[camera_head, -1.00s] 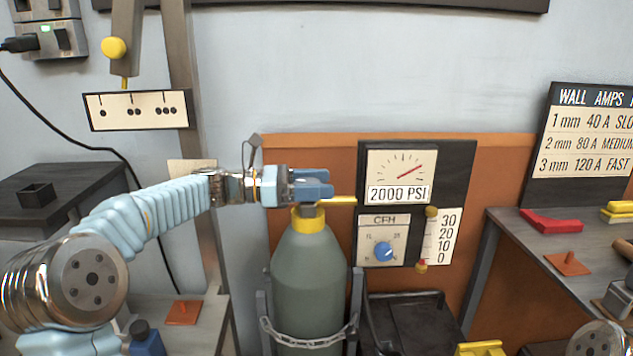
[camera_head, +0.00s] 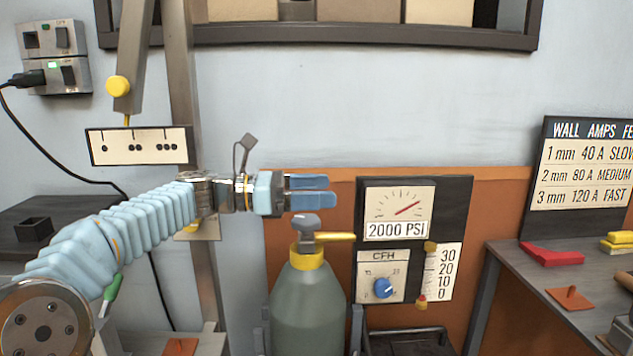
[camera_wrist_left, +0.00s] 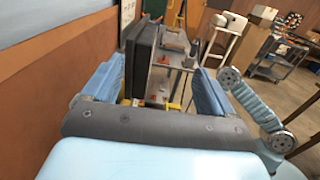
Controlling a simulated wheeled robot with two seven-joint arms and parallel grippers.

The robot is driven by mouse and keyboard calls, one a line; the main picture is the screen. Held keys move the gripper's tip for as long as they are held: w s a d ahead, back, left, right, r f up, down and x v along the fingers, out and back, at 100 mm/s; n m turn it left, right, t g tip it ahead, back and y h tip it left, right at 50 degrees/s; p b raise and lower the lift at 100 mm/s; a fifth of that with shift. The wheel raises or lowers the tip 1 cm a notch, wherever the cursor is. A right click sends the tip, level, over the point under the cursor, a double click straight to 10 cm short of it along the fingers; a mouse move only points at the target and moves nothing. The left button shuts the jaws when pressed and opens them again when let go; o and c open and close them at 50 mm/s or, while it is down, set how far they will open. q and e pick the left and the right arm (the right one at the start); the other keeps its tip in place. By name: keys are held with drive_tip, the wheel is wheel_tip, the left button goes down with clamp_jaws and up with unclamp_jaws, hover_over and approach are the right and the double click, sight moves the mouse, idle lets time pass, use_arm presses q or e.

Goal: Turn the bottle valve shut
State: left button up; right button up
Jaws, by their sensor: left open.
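The gas bottle (camera_head: 307,307) is grey-green with a yellow collar and stands upright in a rack. On its top is the bottle valve (camera_head: 306,224), a small grey knob, with a yellow lever or outlet pointing right. My left gripper (camera_head: 332,190) is open and empty, just above the valve, its blue fingers pointing right and apart from the knob. In the left wrist view my two blue fingers (camera_wrist_left: 158,85) are spread with nothing between them. My right gripper does not show, though part of a blue arm is at the right of the wrist view.
A gauge panel (camera_head: 460,215) reading 2000 PSI, with a blue CFH dial (camera_head: 383,288), stands right of the bottle. A bench (camera_head: 510,262) with red and yellow blocks is at the right. A lever with a yellow knob (camera_head: 118,86) hangs at upper left.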

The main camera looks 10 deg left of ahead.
use_arm(q)
drive_tip(key=s+d+r, duration=0.1)
drive_tip(key=s+r, duration=0.1)
drive_tip(key=s, duration=0.3)
drive_tip(key=s+d+r+b, duration=0.1)
drive_tip(key=s+r, duration=0.2)
drive_tip(key=s, duration=0.1)
drive_tip(key=shift+s+d+r, duration=0.2)
drive_tip(key=shift+s+d, duration=0.05)
drive_tip(key=shift+s, duration=0.15)
